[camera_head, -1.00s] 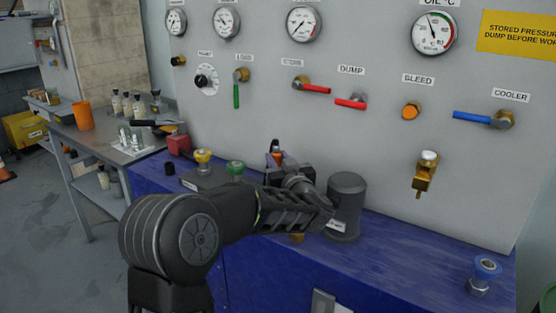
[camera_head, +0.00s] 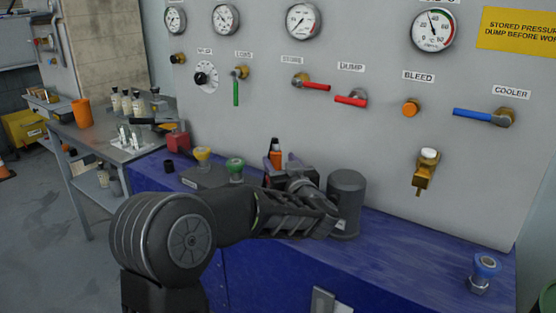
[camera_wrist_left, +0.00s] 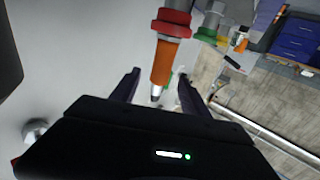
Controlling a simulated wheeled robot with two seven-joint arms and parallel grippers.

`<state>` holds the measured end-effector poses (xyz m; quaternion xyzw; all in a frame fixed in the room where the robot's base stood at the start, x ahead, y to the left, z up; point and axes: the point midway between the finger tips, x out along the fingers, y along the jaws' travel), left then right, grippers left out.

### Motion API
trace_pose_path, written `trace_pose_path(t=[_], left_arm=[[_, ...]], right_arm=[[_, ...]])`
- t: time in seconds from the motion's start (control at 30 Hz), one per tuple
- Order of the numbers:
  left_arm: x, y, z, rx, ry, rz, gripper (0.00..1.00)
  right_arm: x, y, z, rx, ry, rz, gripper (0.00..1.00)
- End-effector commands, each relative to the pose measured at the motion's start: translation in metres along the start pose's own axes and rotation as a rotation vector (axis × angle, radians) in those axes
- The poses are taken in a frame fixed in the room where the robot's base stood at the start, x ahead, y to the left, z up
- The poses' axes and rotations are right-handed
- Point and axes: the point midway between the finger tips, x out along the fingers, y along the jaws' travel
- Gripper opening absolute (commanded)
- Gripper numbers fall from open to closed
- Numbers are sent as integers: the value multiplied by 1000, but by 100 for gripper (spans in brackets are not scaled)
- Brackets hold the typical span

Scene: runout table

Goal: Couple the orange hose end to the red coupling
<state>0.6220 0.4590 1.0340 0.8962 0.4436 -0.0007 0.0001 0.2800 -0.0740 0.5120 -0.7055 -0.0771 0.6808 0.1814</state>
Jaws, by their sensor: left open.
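The orange hose end (camera_head: 275,150) stands upright behind my left gripper (camera_head: 286,168) in the head view. My wrist hides the red coupling there. In the left wrist view, the orange hose end (camera_wrist_left: 163,62) meets the red collar of the red coupling (camera_wrist_left: 172,23) in one line, with no clear gap. My left gripper (camera_wrist_left: 159,75) is open, one finger on each side of the hose end's dark tip in the picture. I cannot tell whether a finger touches it. My right gripper is not in view.
Yellow (camera_head: 202,155) and green (camera_head: 235,168) couplings stand left of my left gripper. A dark grey cylinder (camera_head: 346,200) stands close on its right. A blue-topped fitting (camera_head: 485,270) is at the far right. The blue bench (camera_head: 410,255) is bare between them. The gauge panel rises behind.

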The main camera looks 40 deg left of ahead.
Motion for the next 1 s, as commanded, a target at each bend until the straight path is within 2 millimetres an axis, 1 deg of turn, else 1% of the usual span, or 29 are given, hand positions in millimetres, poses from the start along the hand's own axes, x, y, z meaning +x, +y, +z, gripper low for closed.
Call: trace_pose_path(t=[0.1, 0.2, 0.33, 0.47, 1.0], left_arm=[[-22, 1, 0, -1, 1, 3, 53], [-37, 1, 0, -1, 0, 2, 53], [-50, 0, 0, 0, 1, 1, 53], [-54, 0, 0, 1, 0, 0, 53], [-53, 0, 0, 0, 1, 0, 53]], right_arm=[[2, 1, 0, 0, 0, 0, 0], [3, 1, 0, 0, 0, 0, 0], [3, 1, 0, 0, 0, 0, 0], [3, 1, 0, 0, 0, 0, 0], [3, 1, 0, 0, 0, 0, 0]])
